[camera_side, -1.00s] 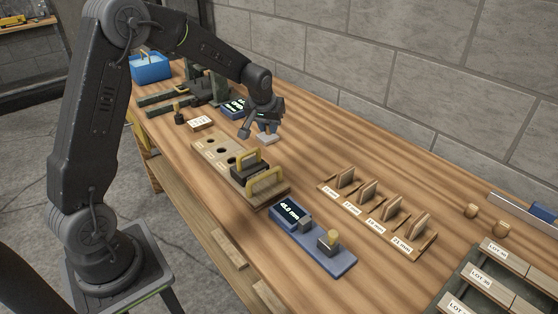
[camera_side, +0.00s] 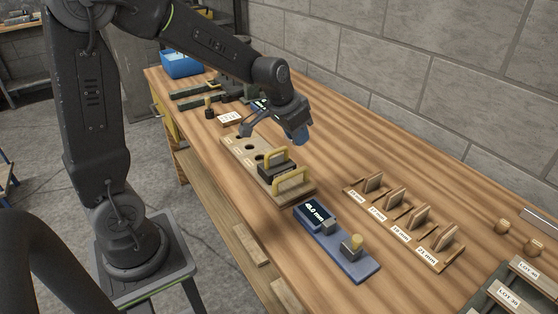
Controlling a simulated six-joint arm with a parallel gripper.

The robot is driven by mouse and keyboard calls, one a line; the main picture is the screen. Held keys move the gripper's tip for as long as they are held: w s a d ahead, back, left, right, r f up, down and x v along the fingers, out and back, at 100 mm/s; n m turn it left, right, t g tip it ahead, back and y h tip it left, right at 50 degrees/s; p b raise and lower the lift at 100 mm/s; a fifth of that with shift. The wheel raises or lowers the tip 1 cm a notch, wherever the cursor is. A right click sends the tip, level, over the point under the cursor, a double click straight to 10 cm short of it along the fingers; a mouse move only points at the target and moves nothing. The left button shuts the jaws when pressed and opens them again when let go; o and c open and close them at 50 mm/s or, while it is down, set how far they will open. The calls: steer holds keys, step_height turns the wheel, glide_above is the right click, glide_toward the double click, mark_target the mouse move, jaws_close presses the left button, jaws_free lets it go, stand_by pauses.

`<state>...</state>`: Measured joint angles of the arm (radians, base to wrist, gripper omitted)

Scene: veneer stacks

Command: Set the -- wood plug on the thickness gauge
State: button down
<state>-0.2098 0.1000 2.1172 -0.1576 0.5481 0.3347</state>
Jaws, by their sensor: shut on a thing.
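My gripper (camera_side: 298,134) is above the bench, beyond the holed wooden board and up-left of the gauge, clear of both. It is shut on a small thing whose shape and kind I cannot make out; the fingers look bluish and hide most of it. Two small rounded wooden pieces (camera_side: 503,227) stand at the far right; I cannot tell whether either is the named plug.
The holed wooden board (camera_side: 304,194) carries dark blocks with yellow handles. A labelled rack (camera_side: 418,251) of upright wooden pieces stands right of the gauge. Lot trays (camera_side: 517,290) lie at lower right. A blue bin (camera_side: 181,64) is at the back. Bench between the gripper and rack is clear.

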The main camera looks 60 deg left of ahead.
steer(key=s+a+m, duration=0.1)
steer(key=s+a, duration=0.1)
steer(key=a, duration=2.4)
steer(key=w+d+f, duration=0.2)
steer(key=w+f, duration=0.1)
steer(key=f, duration=0.1)
steer(key=w+d+f, duration=0.3)
steer(key=f, duration=0.1)
steer(key=w+d+f, duration=0.2)
steer(key=w+f, duration=0.1)
steer(key=f, duration=0.1)
steer(key=shift+w+d, duration=0.15)
steer(key=shift+f, duration=2)
steer(key=shift+h, duration=0.3)
steer(key=c, duration=1)
jaws_free()
steer(key=shift+f, duration=0.1)
